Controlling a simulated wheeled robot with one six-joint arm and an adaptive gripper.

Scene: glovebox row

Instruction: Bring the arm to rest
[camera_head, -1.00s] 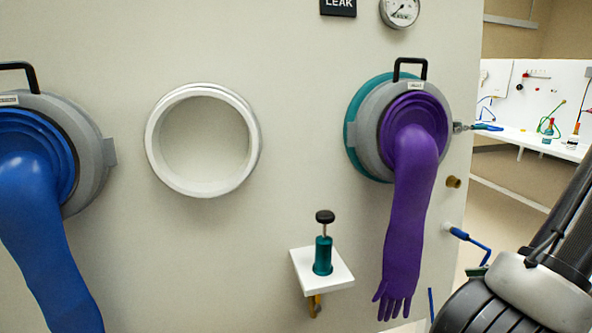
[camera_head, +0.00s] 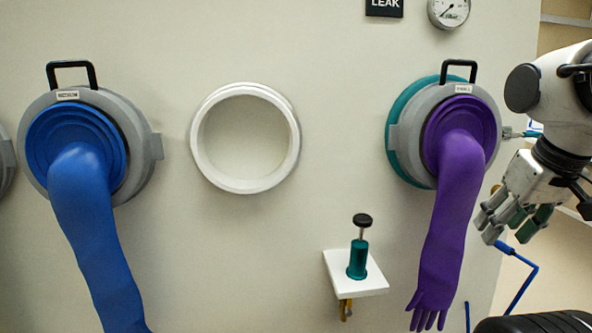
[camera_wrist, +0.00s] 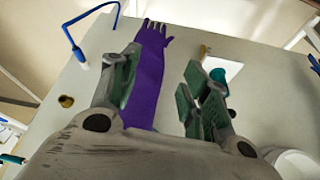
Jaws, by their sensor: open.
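My gripper (camera_head: 517,222) hangs at the right of the head view, in front of the panel's right edge and just right of the purple glove (camera_head: 452,215). Its fingers are spread and hold nothing. In the wrist view my gripper (camera_wrist: 160,90) shows its green-padded fingers apart, with the purple glove (camera_wrist: 147,75) seen beyond and between them. I cannot tell the exact gap between gripper and glove.
A blue glove (camera_head: 95,235) hangs at left, with an empty white ring port (camera_head: 245,187) beside it. A small white shelf (camera_head: 372,286) carries a teal plunger (camera_head: 357,260). A blue bent pipe (camera_head: 524,280) sticks out below my gripper. A gauge (camera_head: 449,12) is above.

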